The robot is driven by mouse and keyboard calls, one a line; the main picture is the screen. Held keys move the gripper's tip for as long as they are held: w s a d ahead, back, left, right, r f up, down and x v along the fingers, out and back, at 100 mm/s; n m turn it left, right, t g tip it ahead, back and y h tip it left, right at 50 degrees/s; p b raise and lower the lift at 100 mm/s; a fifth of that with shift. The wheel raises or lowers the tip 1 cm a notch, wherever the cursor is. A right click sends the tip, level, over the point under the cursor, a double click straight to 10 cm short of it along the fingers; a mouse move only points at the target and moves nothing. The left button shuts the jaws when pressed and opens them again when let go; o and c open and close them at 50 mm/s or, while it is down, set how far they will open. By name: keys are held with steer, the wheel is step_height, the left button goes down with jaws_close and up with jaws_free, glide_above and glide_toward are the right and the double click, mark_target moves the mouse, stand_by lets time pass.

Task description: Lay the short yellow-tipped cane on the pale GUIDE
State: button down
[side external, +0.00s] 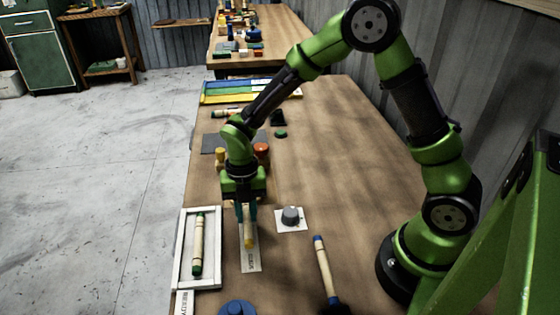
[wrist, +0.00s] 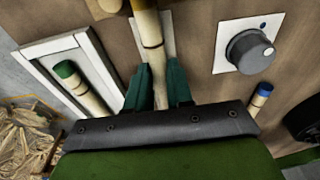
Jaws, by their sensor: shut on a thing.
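The short yellow-tipped cane (side external: 249,238) is between the fingers of my gripper (side external: 247,212), which is shut on it. The pale GUIDE (side external: 251,264), a lettered strip on the table, lies directly under and in front of the cane. The cane runs roughly along the strip; I cannot tell whether it touches it. In the wrist view the cane (wrist: 149,28) rises from between the green fingers (wrist: 158,88), with a pale edge of the GUIDE (wrist: 167,22) beside it. My gripper hides the cane's far part in the side view.
A white-framed tray (side external: 182,245) holding a green-tipped cane (side external: 198,243) is close on the left. A grey knob on a white plate (side external: 290,216) and a blue-tipped cane (side external: 323,265) are on the right. A blue round object (side external: 237,307) sits at the front.

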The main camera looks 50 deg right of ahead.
stand_by(0.3)
steer(key=c, duration=0.9)
jaws_free()
steer(key=r, duration=0.5)
steer(key=w+d+r, duration=0.1)
steer(key=r, duration=1)
steer(key=shift+w+d+r, duration=0.2)
steer(key=shift+r, duration=0.2)
